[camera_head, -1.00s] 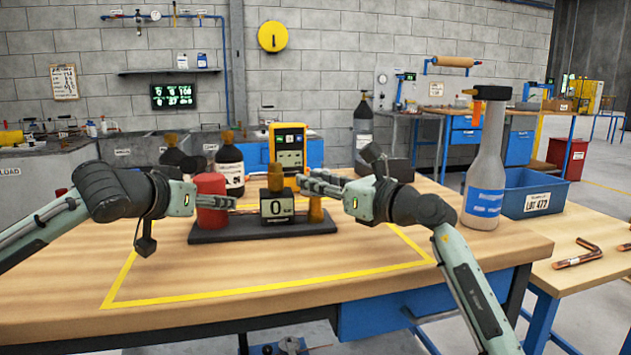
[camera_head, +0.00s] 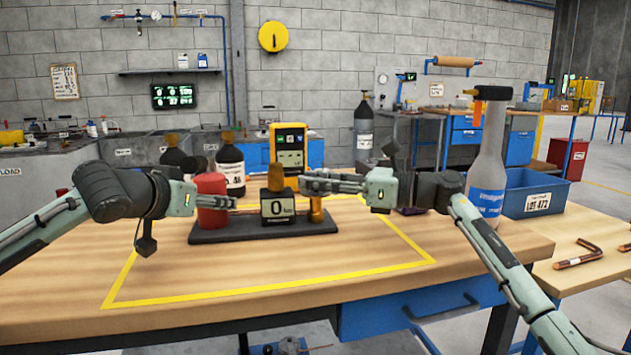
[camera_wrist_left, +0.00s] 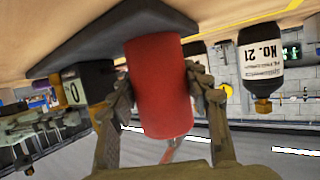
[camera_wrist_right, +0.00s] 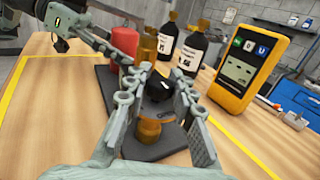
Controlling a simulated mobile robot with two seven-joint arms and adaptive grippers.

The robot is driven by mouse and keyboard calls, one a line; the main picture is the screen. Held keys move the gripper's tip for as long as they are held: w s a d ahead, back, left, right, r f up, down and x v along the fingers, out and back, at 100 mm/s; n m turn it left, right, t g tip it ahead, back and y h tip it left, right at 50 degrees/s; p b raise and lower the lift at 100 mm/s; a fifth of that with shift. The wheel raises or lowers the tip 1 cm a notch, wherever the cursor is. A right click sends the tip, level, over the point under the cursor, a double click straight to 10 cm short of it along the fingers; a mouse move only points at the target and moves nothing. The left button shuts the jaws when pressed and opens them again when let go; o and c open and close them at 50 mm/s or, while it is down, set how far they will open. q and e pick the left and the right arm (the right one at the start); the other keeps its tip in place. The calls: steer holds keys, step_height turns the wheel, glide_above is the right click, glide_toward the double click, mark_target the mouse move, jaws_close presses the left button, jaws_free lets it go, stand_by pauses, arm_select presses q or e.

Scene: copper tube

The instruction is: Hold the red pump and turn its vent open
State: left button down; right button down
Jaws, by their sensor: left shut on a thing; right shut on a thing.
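The red pump (camera_head: 211,200) stands upright at the left end of a dark base (camera_head: 240,232). My left gripper (camera_head: 232,202) is shut on it; in the left wrist view its fingers lie on either side of the red cylinder (camera_wrist_left: 158,85). The vent's brass body (camera_head: 316,212) is at the base's right end. My right gripper (camera_head: 304,183) is shut on the vent's top, which the fingers partly hide. The right wrist view shows a dark round part (camera_wrist_right: 158,90) between the fingers, above brass (camera_wrist_right: 149,131). A gauge (camera_head: 278,208) reading 0 stands between pump and vent.
A yellow meter (camera_head: 289,150) and dark bottles (camera_head: 230,165) stand behind the base. A grey bottle (camera_head: 488,150) and a blue bin (camera_head: 530,192) are on the right, near my right arm. The bench front inside the yellow line is clear.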

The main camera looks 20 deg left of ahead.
arm_select(q)
steer(key=shift+r, duration=0.15)
arm_select(e)
steer(key=shift+f, duration=0.15)
steer(key=c, duration=1.2)
jaws_free()
steer(key=d, duration=1.2)
steer(key=shift+s, duration=0.1)
arm_select(q)
steer(key=c, duration=0.6)
jaws_free()
steer(key=shift+d, duration=0.1)
steer(key=shift+c, duration=0.2)
steer(key=shift+s, duration=0.1)
